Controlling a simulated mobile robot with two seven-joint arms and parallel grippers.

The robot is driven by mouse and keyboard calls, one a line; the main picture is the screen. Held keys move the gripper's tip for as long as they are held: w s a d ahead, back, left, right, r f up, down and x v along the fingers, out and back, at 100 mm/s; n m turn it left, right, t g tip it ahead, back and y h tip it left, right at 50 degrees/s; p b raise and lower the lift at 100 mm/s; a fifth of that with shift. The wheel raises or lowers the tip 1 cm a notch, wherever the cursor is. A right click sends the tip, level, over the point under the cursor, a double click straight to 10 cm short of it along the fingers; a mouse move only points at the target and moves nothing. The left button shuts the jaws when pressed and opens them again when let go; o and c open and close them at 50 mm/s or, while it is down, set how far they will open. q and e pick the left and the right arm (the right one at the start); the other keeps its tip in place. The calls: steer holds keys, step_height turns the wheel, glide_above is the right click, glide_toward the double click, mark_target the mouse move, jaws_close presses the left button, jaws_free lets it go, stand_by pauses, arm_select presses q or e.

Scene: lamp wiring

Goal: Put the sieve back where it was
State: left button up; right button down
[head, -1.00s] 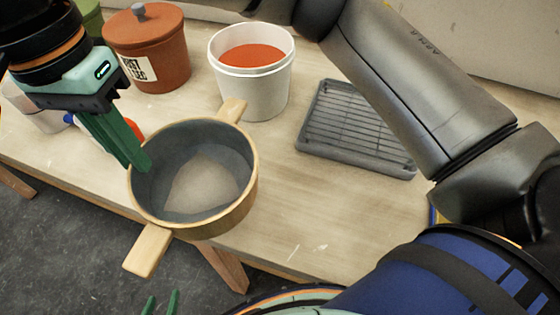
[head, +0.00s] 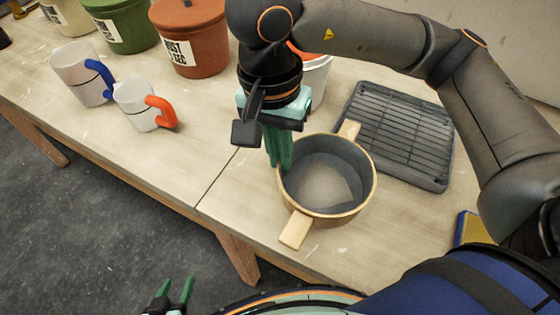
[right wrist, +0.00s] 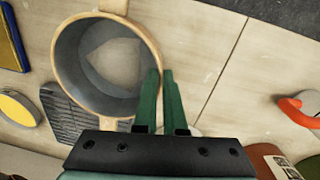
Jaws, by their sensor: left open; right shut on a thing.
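The sieve (head: 326,182) is a round wooden-rimmed pan with a grey inside and two stub handles. It sits upright at or just above the bench top, left of the grey rack; I cannot tell whether it touches the bench. My right gripper (head: 281,162) is shut on the sieve's left wall, fingers pointing down. The right wrist view shows the sieve (right wrist: 105,65) with my right gripper's green fingers (right wrist: 160,75) at its rim. My left gripper (head: 175,290) is open and empty at the bottom edge, off the bench.
The grey rack (head: 400,135) lies close on the sieve's right. A white bucket (head: 318,78) is partly hidden behind my right gripper. Two mugs (head: 82,75) (head: 143,105) and a terracotta pot (head: 190,40) stand left. A yellow-blue item (head: 472,229) lies right. The bench front is clear.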

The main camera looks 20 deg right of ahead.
mark_target(325, 179)
steer(key=shift+f, duration=1.5)
arm_select(q)
steer(key=shift+w+r, duration=0.25)
arm_select(e)
steer(key=shift+f+b, duration=0.3)
steer(key=shift+f, duration=0.05)
steer(key=shift+f+b, duration=0.3)
steer(key=shift+b, duration=0.2)
steer(key=c, duration=1.4)
jaws_free()
steer(key=shift+c, duration=0.2)
steer(key=o, duration=0.4)
arm_select(q)
steer(key=shift+w+d+f, duration=0.1)
steer(key=shift+d+f, duration=0.4)
steer(key=shift+d, duration=0.05)
arm_select(e)
steer(key=shift+o, duration=0.2)
